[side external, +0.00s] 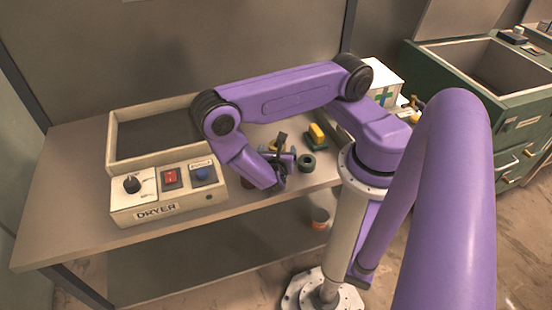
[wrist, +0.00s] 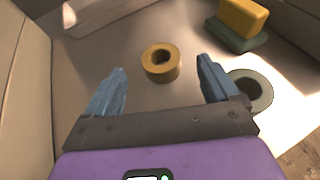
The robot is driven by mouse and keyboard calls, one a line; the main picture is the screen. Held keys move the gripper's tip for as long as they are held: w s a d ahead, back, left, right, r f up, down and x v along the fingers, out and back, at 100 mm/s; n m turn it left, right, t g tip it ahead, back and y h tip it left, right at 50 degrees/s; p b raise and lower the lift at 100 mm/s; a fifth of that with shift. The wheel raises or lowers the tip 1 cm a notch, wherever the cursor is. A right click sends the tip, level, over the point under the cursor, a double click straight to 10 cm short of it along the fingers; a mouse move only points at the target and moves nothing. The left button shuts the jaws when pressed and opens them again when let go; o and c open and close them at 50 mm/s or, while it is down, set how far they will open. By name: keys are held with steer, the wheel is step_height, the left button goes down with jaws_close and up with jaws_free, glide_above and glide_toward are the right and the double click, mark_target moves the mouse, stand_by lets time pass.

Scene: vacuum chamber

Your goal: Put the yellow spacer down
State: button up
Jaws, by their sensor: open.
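The yellow spacer (wrist: 161,63), a thick ring with a round hole, lies flat on the table in the wrist view. My gripper (wrist: 162,70) is open, its two blue fingers wide apart, with the spacer in line with the gap between them and neither finger touching it. In the side view my gripper (side external: 279,152) points away from the camera, low over the table, just right of the dryer. It largely hides the spacer there. The exact gap between fingertips and spacer cannot be told.
A dark green ring (side external: 307,163) lies close by my gripper's right finger, also in the wrist view (wrist: 262,83). A yellow block on a green base (side external: 317,132) stands behind it. The dryer box (side external: 152,205) fills the table's left part. The table's front left (side external: 75,225) is clear.

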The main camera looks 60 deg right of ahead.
steer(key=v, duration=0.5)
steer(key=shift+a+r, duration=0.1)
steer(key=shift+a, duration=0.05)
steer(key=shift+s+a+r, duration=0.1)
steer(key=shift+a+r, duration=0.15)
steer(key=shift+a, duration=0.1)
steer(key=s+a+r+m+g+y, duration=0.1)
steer(key=a+r+m+g+y, duration=0.1)
steer(key=r, duration=0.3)
steer(key=s+a+r+m+g+y, duration=0.1)
steer(key=a+r+m+g+y, duration=0.1)
steer(key=a+r+m+y, duration=0.1)
step_height(320, 180, up, 4)
steer(key=shift+s+a+f+m, duration=0.2)
steer(key=shift+s+a+m, duration=0.1)
steer(key=shift+a+m, duration=0.75)
steer(key=s+a+r+m+y, duration=0.1)
steer(key=s+r+y, duration=0.1)
steer(key=r, duration=0.2)
steer(key=s+a+r+m+y, duration=0.1)
steer(key=s+r+y, duration=0.1)
steer(key=r+y, duration=0.1)
steer(key=s+r+m+g+y, duration=0.1)
steer(key=s+r+y, duration=0.2)
steer(key=r, duration=0.1)
steer(key=shift+a+r, duration=0.35)
steer(key=shift+a, duration=0.05)
steer(key=shift+w, duration=0.1)
